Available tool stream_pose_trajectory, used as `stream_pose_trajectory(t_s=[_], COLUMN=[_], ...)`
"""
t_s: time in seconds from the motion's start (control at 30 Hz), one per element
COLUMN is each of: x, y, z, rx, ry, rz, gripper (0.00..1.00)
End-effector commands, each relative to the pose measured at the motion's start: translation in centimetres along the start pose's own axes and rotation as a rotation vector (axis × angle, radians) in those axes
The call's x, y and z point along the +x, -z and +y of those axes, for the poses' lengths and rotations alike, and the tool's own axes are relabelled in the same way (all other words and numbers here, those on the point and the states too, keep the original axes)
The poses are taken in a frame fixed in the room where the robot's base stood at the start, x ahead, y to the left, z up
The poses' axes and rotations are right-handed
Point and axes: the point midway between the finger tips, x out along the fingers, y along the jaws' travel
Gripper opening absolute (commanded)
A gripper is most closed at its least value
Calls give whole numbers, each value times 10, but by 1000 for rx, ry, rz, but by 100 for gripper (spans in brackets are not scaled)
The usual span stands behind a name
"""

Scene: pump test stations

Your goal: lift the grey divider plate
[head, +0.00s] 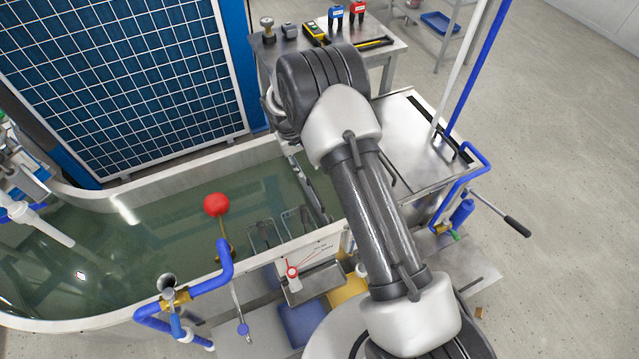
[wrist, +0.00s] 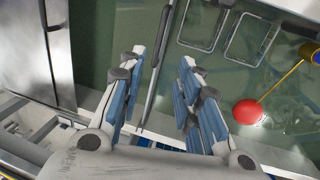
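The grey divider plate (wrist: 156,72) shows in the wrist view as a thin, edge-on strip, running from the top edge down between my fingers. In the head view a narrow grey strip that looks like the plate (head: 314,188) crosses the green water, partly behind my arm. My gripper (wrist: 160,68) is open, with one finger on each side of the strip and a visible gap on both sides. I cannot tell how far the fingertips are above the plate. My gripper is mostly hidden behind my arm in the head view.
The water tank (head: 95,322) holds two wire frames (head: 265,236) beside the strip. A red ball on a brass rod (head: 216,204) stands left of them.

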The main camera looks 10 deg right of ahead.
Motion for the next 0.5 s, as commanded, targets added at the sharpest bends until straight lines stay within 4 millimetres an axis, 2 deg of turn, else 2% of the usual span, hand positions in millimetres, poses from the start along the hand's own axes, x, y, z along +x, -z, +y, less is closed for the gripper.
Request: stream_pose_trajectory(t_s=[0.17,0.5], x=[23,97], y=[-1,-2], z=[-1,-1], rx=[0,0], ry=[0,0], rz=[-3,-3], gripper=[31,31])
